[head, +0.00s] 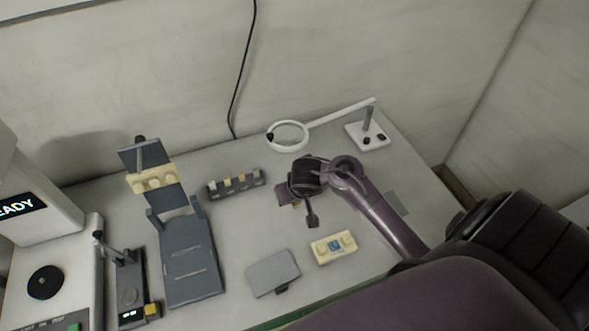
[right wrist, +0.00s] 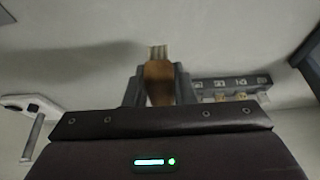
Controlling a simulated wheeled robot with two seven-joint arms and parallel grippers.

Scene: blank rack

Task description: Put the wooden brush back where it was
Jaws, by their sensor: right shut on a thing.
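The wooden brush (right wrist: 158,83) is between the two grey fingers of my right gripper (right wrist: 158,86) in the right wrist view, with its pale bristle end past the fingertips. In the head view my right gripper (head: 288,196) is over the table, just right of a dark slotted rack (head: 236,187). The brush is mostly hidden there. The rack also shows in the right wrist view (right wrist: 230,98), to the right of the brush and apart from it. I cannot tell whether the brush touches the table. My left gripper is not in view.
A ring magnifier (head: 288,136) on a white arm stands behind my gripper. A cream block with a blue part (head: 333,247) and a grey plate (head: 273,273) lie in front. A dark fixture (head: 190,260) stands left of them. Table between rack and plate is clear.

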